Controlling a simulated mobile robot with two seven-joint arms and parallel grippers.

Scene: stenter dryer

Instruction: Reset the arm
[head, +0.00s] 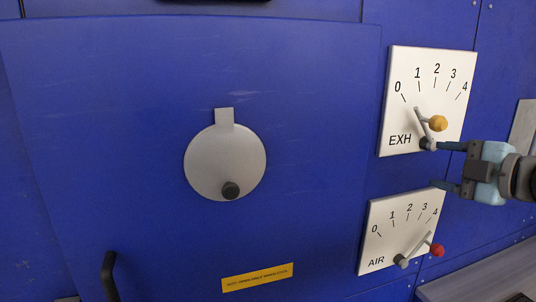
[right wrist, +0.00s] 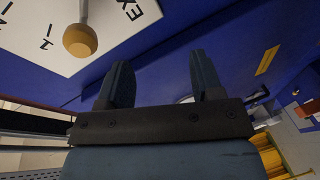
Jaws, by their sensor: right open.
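My right gripper (head: 439,165) is open in the head view, reaching in from the right edge. Its upper fingertip overlaps the lower right of the white EXH dial plate (head: 452,84), beside the dark pivot. The grey EXH lever points up between 0 and 1, with a yellow knob (head: 437,123) above the fingers. In the right wrist view my right gripper (right wrist: 162,78) has its fingers apart and nothing between them. The yellow knob (right wrist: 80,40) is up and left, outside the fingers. My left gripper is not in view.
The white AIR dial (head: 380,215) is below, its lever slanting up right toward 4, with a red knob (head: 437,250). The blue panel (head: 110,130) carries a round grey cover (head: 225,165), a yellow label (head: 257,277) and a black handle (head: 110,277). A grey ledge lies lower right.

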